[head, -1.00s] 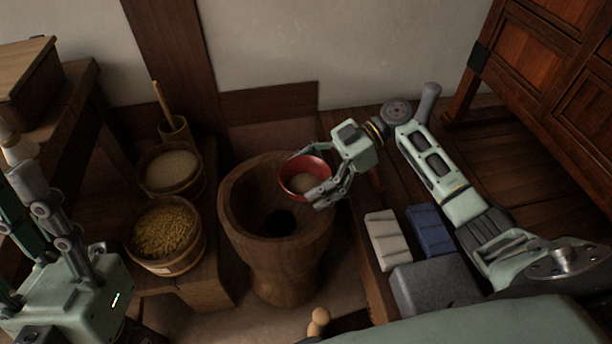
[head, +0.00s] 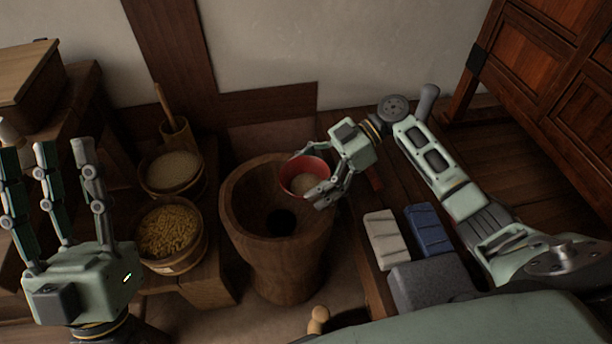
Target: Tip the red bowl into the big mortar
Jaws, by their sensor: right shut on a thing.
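The red bowl (head: 292,171) is in the head view, over the right rim of the big mortar. My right gripper (head: 317,180) is shut on the bowl's right side. The big mortar (head: 283,262) is a tall brown wooden vessel standing on the floor in the middle, with a dark hollow that looks empty. My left gripper (head: 48,165) is at the left, fingers spread and pointing up, open and empty, apart from the mortar.
Left of the mortar, a low wooden stand (head: 207,289) bears a tub of yellow grain (head: 172,230) and a tub of pale grain (head: 172,170). At right lie a white block (head: 384,238), a blue block (head: 430,230) and a grey block (head: 425,283). A wooden cabinet (head: 545,60) stands far right.

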